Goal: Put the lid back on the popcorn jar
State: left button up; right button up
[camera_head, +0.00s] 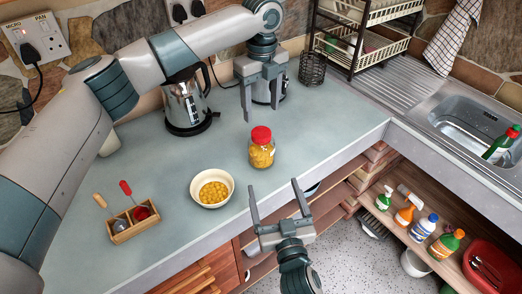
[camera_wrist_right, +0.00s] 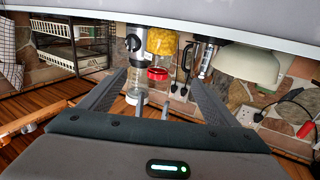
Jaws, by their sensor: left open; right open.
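The popcorn jar (camera_head: 262,156) is clear, filled with yellow, and stands upright on the counter. Its red lid (camera_head: 261,135) sits on top of the jar; I cannot tell how firmly it is seated. In the right wrist view, which is upside down, the jar (camera_wrist_right: 162,43) and the red lid (camera_wrist_right: 158,74) show between my right fingers, farther off. My left gripper (camera_head: 260,112) is open, pointing down, appearing above and behind the jar in the head view, apart from it. My right gripper (camera_head: 275,188) is open and empty in front of the counter edge, apart from the jar.
A bowl of yellow pieces (camera_head: 199,201) stands left of the jar. A wooden caddy (camera_head: 122,236) with utensils is farther left. A steel kettle (camera_head: 184,105) stands at the back, and a wire rack (camera_head: 352,50) and sink (camera_head: 470,115) are at right. Counter right of the jar is clear.

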aim_at(261, 145)
jog(key=shift+w, duration=0.1)
pick_arm(q)
jog(key=shift+w+f, duration=0.1)
jog(key=shift+w, duration=0.05)
pick_arm(e)
jog(key=x, duration=1.7)
jog(key=shift+w, duration=0.25)
